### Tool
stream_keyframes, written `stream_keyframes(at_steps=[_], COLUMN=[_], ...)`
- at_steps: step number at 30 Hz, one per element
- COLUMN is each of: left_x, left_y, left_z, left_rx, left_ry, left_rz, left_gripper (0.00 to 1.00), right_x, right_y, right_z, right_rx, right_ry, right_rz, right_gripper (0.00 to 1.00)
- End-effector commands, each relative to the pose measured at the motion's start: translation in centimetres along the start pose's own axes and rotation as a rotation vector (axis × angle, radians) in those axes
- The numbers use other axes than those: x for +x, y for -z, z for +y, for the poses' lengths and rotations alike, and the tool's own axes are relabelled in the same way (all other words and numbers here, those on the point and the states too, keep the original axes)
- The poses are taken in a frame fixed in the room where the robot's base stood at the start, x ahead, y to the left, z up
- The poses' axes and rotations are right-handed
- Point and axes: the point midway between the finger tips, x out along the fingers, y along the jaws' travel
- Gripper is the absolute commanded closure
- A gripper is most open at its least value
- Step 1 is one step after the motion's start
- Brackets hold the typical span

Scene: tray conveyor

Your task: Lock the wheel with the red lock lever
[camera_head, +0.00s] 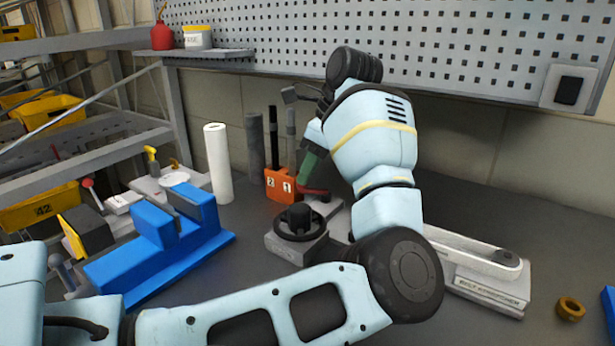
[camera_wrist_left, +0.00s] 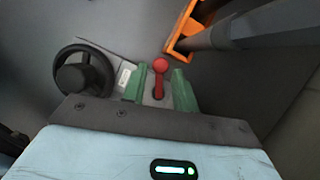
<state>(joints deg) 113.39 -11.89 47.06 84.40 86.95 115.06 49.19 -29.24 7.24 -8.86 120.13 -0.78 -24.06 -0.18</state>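The black wheel (camera_head: 298,222) stands on a grey block of the belt tensioner unit (camera_head: 480,262); the wheel also shows in the left wrist view (camera_wrist_left: 82,74). The red lock lever (camera_head: 314,191) lies just behind the wheel, mostly covered by my arm and gripper. In the left wrist view the lever (camera_wrist_left: 160,78) shows whole, with a round red knob. My left gripper (camera_head: 311,170) points down at the lever. Its green fingers (camera_wrist_left: 158,90) stand apart on both sides of the lever, with gaps visible. My right gripper is out of view.
An orange holder (camera_head: 282,187) with upright tools stands close behind the lever. A blue vise-like fixture (camera_head: 160,245) is on the left, a white cylinder (camera_head: 218,163) behind it. A brass nut (camera_head: 570,308) lies at the right. The pegboard wall closes off the back.

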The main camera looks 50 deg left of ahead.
Motion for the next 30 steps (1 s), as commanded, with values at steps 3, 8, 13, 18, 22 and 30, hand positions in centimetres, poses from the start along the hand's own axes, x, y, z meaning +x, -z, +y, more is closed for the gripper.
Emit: stream_keyframes(at_steps=[3, 8, 13, 18, 22, 30], left_x=[1.2, 1.8, 1.8, 1.8, 1.8, 1.7], left_y=[0.0, 0.0, 0.0, 0.0, 0.0, -0.1], left_z=[0.0, 0.0, 0.0, 0.0, 0.0, -0.4], left_rx=[0.0, 0.001, 0.002, 0.001, 0.001, 0.092], left_ry=[-0.001, 0.001, 0.001, 0.001, 0.001, 0.039], left_rz=[-0.001, 0.0, 0.0, 0.0, 0.0, 0.002], left_gripper=[0.71, 0.71, 0.71, 0.86, 1.0, 1.0], right_x=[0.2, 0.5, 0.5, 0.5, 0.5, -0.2], right_y=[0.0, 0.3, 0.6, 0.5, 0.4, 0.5], right_z=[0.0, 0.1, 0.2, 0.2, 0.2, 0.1], right_rx=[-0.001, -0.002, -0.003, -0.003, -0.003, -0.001], right_ry=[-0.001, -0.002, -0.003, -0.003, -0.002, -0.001], right_rz=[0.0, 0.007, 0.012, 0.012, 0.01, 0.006], right_gripper=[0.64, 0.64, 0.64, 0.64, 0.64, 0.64])
